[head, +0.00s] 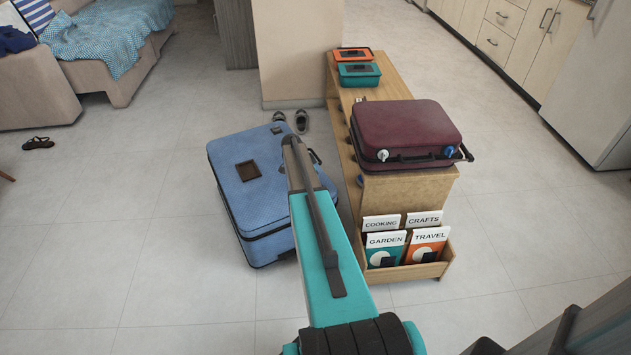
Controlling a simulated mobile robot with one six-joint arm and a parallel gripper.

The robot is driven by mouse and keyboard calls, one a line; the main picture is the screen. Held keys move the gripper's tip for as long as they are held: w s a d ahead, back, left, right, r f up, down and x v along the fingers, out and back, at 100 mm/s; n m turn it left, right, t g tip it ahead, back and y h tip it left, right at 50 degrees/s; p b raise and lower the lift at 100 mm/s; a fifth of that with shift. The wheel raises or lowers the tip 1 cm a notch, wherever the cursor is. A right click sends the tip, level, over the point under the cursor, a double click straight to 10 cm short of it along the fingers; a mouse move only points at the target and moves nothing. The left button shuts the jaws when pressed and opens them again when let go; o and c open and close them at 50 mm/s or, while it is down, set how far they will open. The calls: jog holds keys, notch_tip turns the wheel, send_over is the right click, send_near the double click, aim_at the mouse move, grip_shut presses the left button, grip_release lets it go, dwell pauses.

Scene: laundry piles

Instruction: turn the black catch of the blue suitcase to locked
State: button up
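The blue suitcase (226,188) lies on the floor at the middle left, beside the wooden bench. It has a dark square patch on its top.
The wooden bench (376,82) right of the suitcase bears a burgundy suitcase (408,122), an orange box (353,54) and a teal box (359,74). A book rack (447,262) stands at its near end. Shoes (301,121) lie beyond the suitcase.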

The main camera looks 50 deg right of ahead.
jog(key=shift+s+d, duration=0.15)
jog(key=shift+d, duration=0.05)
jog(key=o, duration=1)
jog(key=shift+o, duration=0.2)
jog(key=shift+a, duration=0.1)
jog(key=shift+a+r, duration=0.1)
jog(key=shift+r, duration=0.05)
jog(key=p+v, duration=0.1)
jog(key=v, duration=1.2)
jog(key=shift+r, duration=0.25)
jog(key=shift+a, duration=0.15)
